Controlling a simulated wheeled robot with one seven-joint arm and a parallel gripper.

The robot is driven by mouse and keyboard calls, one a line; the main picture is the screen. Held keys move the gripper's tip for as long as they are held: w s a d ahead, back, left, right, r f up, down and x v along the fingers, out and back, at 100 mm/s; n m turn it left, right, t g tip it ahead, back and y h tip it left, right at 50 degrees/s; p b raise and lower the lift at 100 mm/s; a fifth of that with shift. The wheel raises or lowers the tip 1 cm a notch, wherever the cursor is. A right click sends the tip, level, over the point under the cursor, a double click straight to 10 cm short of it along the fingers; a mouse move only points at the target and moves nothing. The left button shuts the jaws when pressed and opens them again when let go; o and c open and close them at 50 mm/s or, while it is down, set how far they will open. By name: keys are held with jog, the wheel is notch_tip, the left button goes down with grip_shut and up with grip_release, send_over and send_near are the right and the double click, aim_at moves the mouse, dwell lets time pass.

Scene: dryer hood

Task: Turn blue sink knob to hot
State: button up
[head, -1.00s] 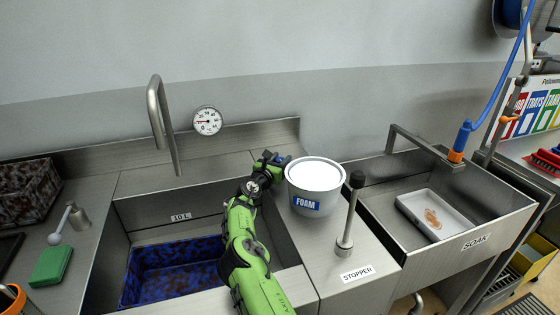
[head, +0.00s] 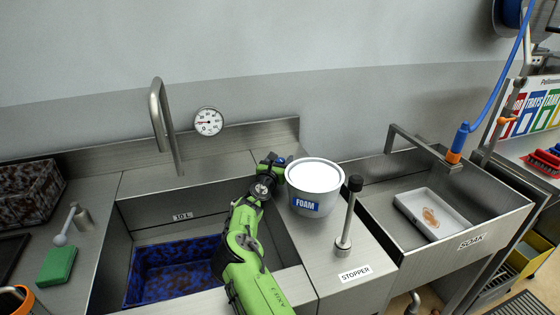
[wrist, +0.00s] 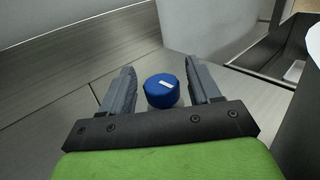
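The blue sink knob (wrist: 161,91) shows in the wrist view, a short round cap with a white mark on its top. My gripper (wrist: 158,80) is open, with one grey finger on each side of the knob. A gap shows between the knob and the left finger; the right finger is closer, and I cannot tell if it touches. In the head view my gripper (head: 271,161) is over the counter behind the sink, left of the foam tub. There the knob is mostly hidden by my gripper.
The white foam tub (head: 315,187) stands close to the right of my gripper. The stopper lever (head: 347,220) rises in front of it. The sink faucet (head: 163,120) and a round gauge (head: 208,121) are to the left. The soak basin (head: 480,238) is at the right.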

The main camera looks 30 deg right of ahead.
jog(key=shift+s+a, duration=0.1)
jog(key=p+v, duration=0.2)
jog(key=v, duration=1.3)
jog(key=shift+s+a, duration=0.15)
jog(key=shift+s, duration=0.1)
